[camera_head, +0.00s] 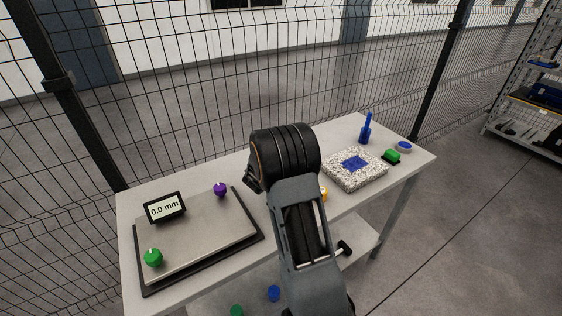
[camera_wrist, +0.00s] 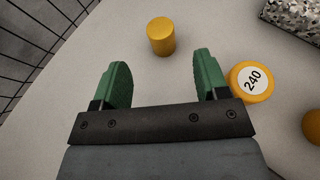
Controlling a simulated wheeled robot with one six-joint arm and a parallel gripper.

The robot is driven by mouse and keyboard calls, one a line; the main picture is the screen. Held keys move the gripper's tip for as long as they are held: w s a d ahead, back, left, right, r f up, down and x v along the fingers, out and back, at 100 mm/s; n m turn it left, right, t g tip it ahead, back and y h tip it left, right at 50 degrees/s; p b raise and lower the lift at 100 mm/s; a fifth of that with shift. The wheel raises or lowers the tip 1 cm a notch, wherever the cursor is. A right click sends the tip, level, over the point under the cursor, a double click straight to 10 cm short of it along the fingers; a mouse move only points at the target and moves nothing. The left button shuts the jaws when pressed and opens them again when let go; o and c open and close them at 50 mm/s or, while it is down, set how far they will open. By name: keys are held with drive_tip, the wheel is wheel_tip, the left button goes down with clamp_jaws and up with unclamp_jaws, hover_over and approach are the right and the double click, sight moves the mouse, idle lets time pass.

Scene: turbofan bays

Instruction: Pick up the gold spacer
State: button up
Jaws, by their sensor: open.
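A plain gold cylinder (camera_wrist: 161,37), which looks like the gold spacer, stands upright on the pale tabletop in the wrist view. It is ahead of my gripper (camera_wrist: 160,72), roughly centred between the two green fingers and beyond their tips. The fingers are wide apart with nothing between them. A yellow-gold disc marked 240 (camera_wrist: 251,82) lies just right of the right finger. Another gold object (camera_wrist: 313,126) is cut off at the right edge. In the head view my arm hides my gripper and most of the middle of the table; one gold piece (camera_head: 323,194) shows beside the arm.
A gauge plate (camera_head: 200,237) with a "0.0 mm" display (camera_head: 165,207), a green knob and a purple knob is on the left. A speckled block (camera_head: 355,170) with a blue patch, a blue upright tool (camera_head: 366,130) and a green piece (camera_head: 392,156) are on the right. Mesh fence stands behind.

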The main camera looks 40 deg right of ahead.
drive_tip(key=shift+p+x, duration=1.4)
drive_tip(key=shift+x, duration=3.7)
drive_tip(key=shift+r, duration=0.15)
drive_tip(key=shift+c, duration=0.3)
drive_tip(key=c, duration=1.1)
